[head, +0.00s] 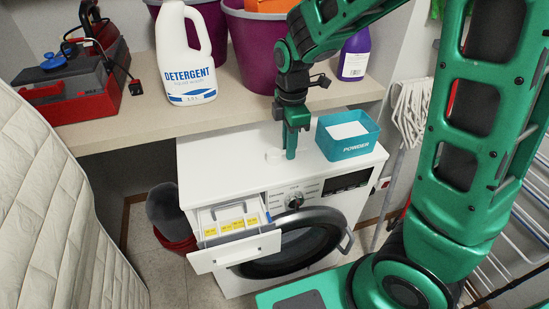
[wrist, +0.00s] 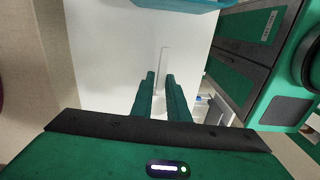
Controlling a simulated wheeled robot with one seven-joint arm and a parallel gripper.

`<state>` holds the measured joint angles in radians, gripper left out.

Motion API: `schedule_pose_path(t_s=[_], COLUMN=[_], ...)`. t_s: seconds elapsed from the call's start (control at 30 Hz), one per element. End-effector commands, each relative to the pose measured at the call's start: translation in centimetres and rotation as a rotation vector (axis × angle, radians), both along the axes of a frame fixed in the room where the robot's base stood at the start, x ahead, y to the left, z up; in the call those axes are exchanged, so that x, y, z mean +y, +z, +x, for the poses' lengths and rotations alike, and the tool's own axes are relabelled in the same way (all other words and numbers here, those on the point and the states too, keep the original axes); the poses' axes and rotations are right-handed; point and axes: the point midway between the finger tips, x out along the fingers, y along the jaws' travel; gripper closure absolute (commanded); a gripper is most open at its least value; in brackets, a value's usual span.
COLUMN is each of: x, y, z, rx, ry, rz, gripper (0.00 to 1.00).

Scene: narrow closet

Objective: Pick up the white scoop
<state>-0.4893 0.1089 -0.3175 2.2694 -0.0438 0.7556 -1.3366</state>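The white scoop (head: 274,154) lies on the white top of the washing machine (head: 225,165), just left of my gripper in the head view. In the wrist view, the long, thin white scoop (wrist: 164,58) shows between and beyond my two fingertips. My gripper (head: 291,150) points down over the machine top, beside the teal powder box. In the wrist view, the two fingers of my gripper (wrist: 160,76) are apart, with the scoop in line with the gap. I cannot tell how high the fingertips are above the scoop.
The teal powder box (head: 347,148) stands close to the right of my gripper. A shelf (head: 130,122) above and behind holds a detergent bottle (head: 188,65), purple buckets (head: 255,45) and a red toolbox (head: 90,95). The detergent drawer (head: 235,250) is pulled out. A drying rack stands at right.

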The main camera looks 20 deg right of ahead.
Motion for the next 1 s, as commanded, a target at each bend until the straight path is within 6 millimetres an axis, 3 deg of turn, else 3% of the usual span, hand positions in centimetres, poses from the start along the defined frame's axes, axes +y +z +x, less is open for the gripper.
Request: schedule_pose_path(t_s=[0.47, 0.63, 0.77, 1.0], x=[0.0, 0.0, 0.0, 4.3], y=[0.3, 1.6, 3.8, 7.2], z=[0.0, 0.0, 0.1, -2.7], rx=[0.000, -0.002, -0.006, -0.004], ry=[0.000, 0.000, 0.000, 0.006], rz=[0.000, 0.001, 0.002, 0.002], gripper=[1.00, 1.00, 1.00, 1.00])
